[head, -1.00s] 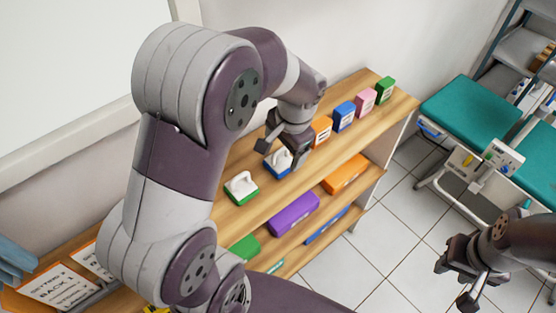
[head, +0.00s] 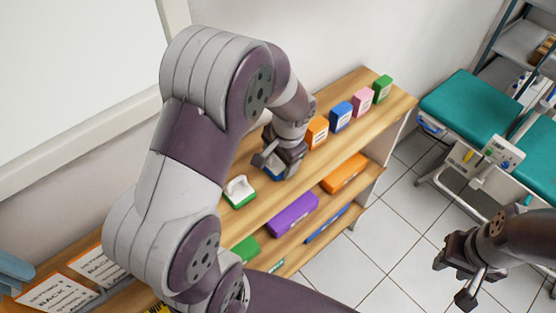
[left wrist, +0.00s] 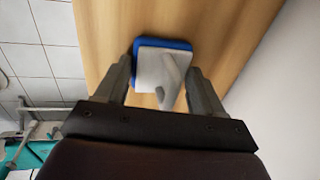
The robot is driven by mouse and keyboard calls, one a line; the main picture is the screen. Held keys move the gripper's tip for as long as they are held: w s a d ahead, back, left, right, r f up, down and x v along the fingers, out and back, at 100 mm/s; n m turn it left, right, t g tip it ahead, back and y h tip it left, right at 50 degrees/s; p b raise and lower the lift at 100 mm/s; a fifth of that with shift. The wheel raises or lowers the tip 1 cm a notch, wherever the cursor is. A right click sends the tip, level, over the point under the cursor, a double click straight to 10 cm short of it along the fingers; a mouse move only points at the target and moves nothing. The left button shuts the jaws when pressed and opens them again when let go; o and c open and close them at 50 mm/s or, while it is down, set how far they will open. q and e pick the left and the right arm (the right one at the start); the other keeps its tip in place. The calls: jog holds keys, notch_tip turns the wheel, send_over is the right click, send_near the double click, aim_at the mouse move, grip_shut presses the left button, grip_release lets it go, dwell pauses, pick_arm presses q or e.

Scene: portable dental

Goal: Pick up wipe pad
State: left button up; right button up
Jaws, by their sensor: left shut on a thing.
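The wipe pad, a white block with an upright handle and a blue base, is on the top wooden shelf, mostly hidden by my left gripper (head: 272,168) in the head view. The left wrist view shows the wipe pad (left wrist: 150,68) between the two fingers of my left gripper (left wrist: 162,75), which is shut on it. I cannot tell whether the base is clear of the shelf. My right gripper (head: 455,280) is apart from the shelf, over the floor at the right, with its fingers spread and empty.
A similar pad with a green base (head: 239,192) stands to the left on the wooden shelf (head: 335,155). Orange (head: 316,132), blue (head: 341,117), pink (head: 363,101) and green (head: 382,88) boxes line its right part. A teal-topped cart (head: 470,107) stands at the right.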

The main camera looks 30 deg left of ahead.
pick_arm(q)
jog(key=r, duration=0.4)
jog(key=shift+w+d+r+b, duration=0.1)
jog(key=shift+w+b, duration=0.2)
jog(key=w+d+r+p, duration=0.1)
jog(key=w+r, duration=0.1)
jog(key=w, duration=0.1)
jog(key=w+d+r+p, duration=0.1)
jog(key=w+r, duration=0.1)
jog(key=w, duration=0.1)
jog(key=w+d+r+p, duration=0.1)
jog(key=w+d+r, duration=0.1)
jog(key=w, duration=0.1)
jog(key=shift+d+r, duration=0.1)
jog(key=shift+r, duration=0.25)
jog(key=shift+w+d+r+p, duration=0.1)
jog(key=shift+w+d+p, duration=0.1)
jog(key=shift+w+p, duration=0.3)
jog(key=shift+o, duration=1.2)
jog(key=shift+c, duration=0.8)
jog(key=shift+d, duration=0.15)
